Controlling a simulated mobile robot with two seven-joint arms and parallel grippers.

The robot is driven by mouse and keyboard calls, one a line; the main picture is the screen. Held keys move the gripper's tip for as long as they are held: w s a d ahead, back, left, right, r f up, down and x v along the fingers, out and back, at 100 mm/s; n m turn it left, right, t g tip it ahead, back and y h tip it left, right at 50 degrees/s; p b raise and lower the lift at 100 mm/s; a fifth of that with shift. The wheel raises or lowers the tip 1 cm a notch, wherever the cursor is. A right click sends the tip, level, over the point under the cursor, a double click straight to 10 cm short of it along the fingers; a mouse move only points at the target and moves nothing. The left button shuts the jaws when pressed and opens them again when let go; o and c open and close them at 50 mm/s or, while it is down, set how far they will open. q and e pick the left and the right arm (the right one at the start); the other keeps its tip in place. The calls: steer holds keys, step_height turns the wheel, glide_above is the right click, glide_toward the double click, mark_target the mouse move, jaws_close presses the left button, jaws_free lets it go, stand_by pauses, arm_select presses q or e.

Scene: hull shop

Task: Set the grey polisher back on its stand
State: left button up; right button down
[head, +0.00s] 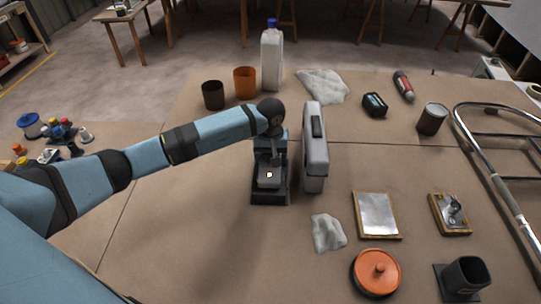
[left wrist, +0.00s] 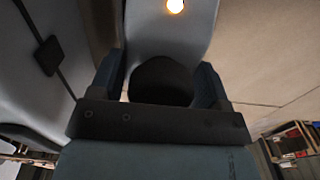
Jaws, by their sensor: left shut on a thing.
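The grey polisher (head: 270,180) is in the middle of the bench in the head view, with a small glowing light on its grey body. My left gripper (head: 271,157) comes down over it and is shut on it. In the left wrist view my fingers (left wrist: 158,85) stand on both sides of its dark rounded part, and the grey body (left wrist: 172,38) with the light lies beyond. A dark base, which looks like the stand (head: 270,198), shows around and below the polisher. I cannot tell whether the polisher is fully seated on it. My right gripper is out of view.
A grey case (head: 315,160) with a black handle stands close right of the polisher. An orange lidded pot (head: 376,271), a white rag (head: 327,233), a framed plate (head: 377,214) and a dark holder (head: 463,277) lie nearer right. The bench front left is clear.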

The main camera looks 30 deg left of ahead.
arm_select(q)
steer(key=shift+f, duration=0.25)
steer(key=o, duration=0.7)
steer(key=shift+s, duration=0.1)
steer(key=shift+r+p, duration=0.85)
steer(key=shift+r, duration=1.4)
steer(key=shift+r+p, duration=1.3)
steer(key=shift+r, duration=1.95)
